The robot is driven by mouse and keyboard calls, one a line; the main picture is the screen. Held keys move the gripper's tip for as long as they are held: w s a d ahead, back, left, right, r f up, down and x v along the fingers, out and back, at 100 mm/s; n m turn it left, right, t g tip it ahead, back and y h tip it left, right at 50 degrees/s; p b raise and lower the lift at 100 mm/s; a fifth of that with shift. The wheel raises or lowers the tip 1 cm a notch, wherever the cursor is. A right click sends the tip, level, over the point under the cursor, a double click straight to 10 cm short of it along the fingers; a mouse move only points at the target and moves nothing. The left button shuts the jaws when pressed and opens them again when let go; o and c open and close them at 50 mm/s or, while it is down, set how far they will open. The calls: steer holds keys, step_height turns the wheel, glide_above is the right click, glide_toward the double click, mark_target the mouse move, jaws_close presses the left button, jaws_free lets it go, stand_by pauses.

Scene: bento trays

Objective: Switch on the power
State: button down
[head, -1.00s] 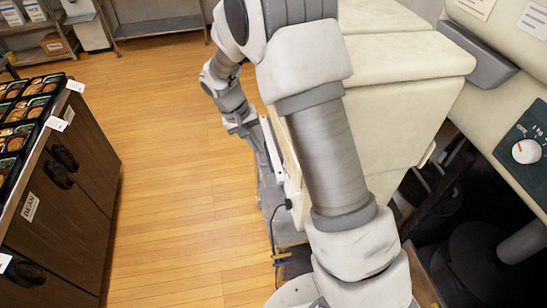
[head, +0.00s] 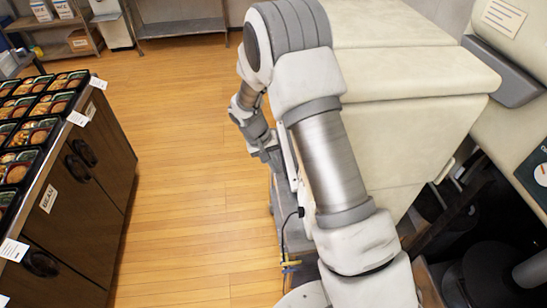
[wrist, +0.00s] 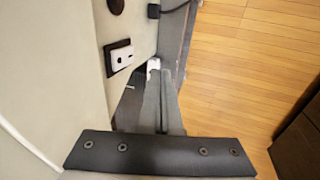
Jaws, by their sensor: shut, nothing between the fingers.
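A white switch (wrist: 121,58) on a dark plate sits on the cream side wall of the machine, at the upper left of the wrist view. My gripper (wrist: 154,66) shows in the wrist view as grey fingers held together, with nothing between them. Its tips are to the right of the switch plate and look apart from it. In the head view my arm reaches down beside the cream machine (head: 400,115); its fingertips are not clear there. The switch is not visible in the head view.
A dark cabinet (head: 75,215) with several bento trays (head: 38,105) stands at the left. A panel with a white dial (head: 541,175) is at the right edge. A shelf (head: 180,25) stands at the back. Wooden floor (head: 190,170) between cabinet and machine is clear.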

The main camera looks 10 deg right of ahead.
steer(key=d+f+p, duration=0.2)
steer(key=d+f, duration=0.3)
steer(key=shift+d, duration=0.25)
steer(key=shift+d+h+b, duration=0.25)
steer(key=shift+h+b, duration=0.05)
steer(key=shift+b, duration=0.6)
steer(key=shift+r, duration=0.75)
